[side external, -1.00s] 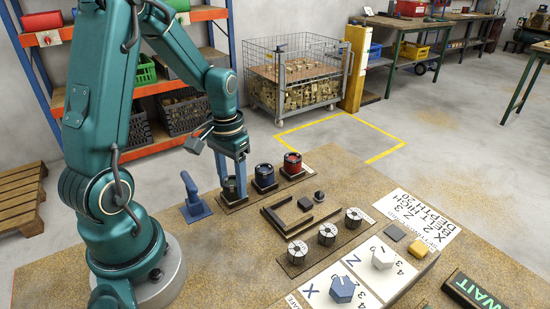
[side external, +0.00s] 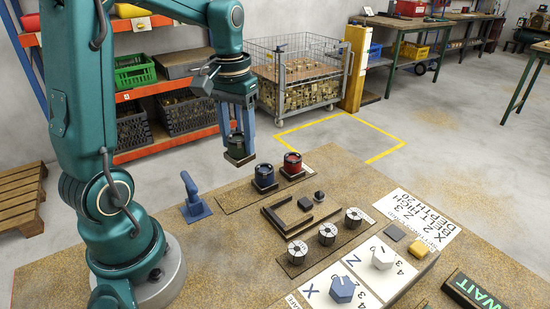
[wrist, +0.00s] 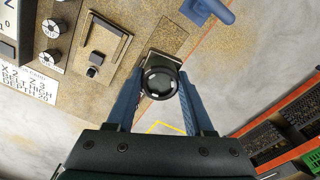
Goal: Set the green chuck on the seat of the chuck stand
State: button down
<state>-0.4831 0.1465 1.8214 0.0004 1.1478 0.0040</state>
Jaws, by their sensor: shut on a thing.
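My gripper (side external: 239,140) is shut on a dark greenish chuck (side external: 239,153), held in the air above the left part of the brown board. In the wrist view the chuck (wrist: 160,82) shows as a round dark ring on a squarish base, between the two blue fingers (wrist: 155,92). A blue chuck (side external: 264,176) and a red chuck (side external: 292,164) stand upright on the board, to the right of and below my gripper. I cannot tell for sure which thing is the chuck stand; a low dark bracket frame (side external: 284,223) lies in front of the chucks.
A blue upright fixture (side external: 193,197) stands left of the board (side external: 228,204). Several round dials (side external: 327,234) and blue and white knobs (side external: 342,289) stand toward the front. The table (side external: 215,255) is mostly clear at the front left. A wire cage (side external: 305,70) stands on the floor behind.

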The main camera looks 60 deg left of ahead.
jog(key=shift+m, duration=0.9)
jog(key=shift+w+d+f, duration=0.85)
jog(key=shift+d+f, duration=0.25)
jog(key=shift+d, duration=0.65)
jog(key=shift+w+d+f, duration=0.85)
jog(key=shift+d+f, duration=0.2)
jog(key=shift+d, duration=0.7)
jog(key=shift+w+d+f, duration=0.85)
jog(key=shift+d+f, duration=0.25)
jog(key=shift+d, duration=0.65)
jog(key=shift+f, duration=1.45)
grip_release()
notch_tip(320, 180, up, 7)
